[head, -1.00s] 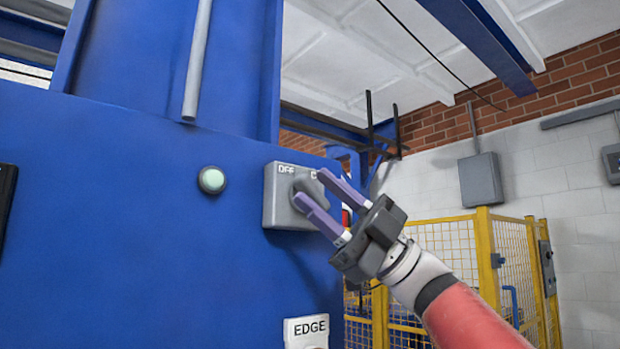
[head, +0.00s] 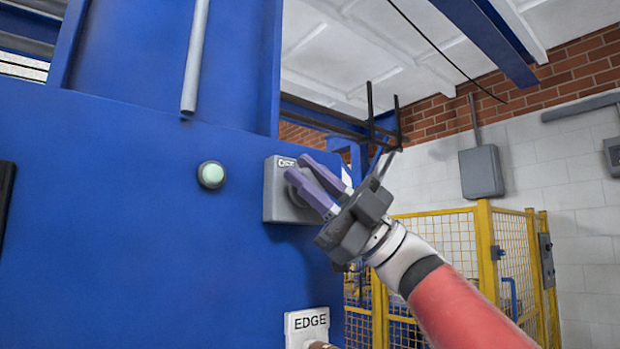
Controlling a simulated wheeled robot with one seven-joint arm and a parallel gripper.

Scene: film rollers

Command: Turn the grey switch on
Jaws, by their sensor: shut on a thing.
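The grey switch (head: 276,206) is a box on the blue machine panel (head: 130,260), with white lettering along its top edge, now mostly covered. Its round knob (head: 298,199) is largely hidden behind the purple fingers of my gripper (head: 308,176). My gripper is at the front of the box, coming in from the lower right. Its two fingers are shut on the knob, one on each side. The knob's exact angle cannot be told.
A pale green round button (head: 211,175) sits on the panel left of the switch. A white EDGE sign (head: 306,326) is below it. A yellow mesh fence (head: 440,240) and a grey wall box (head: 481,172) stand farther back at right.

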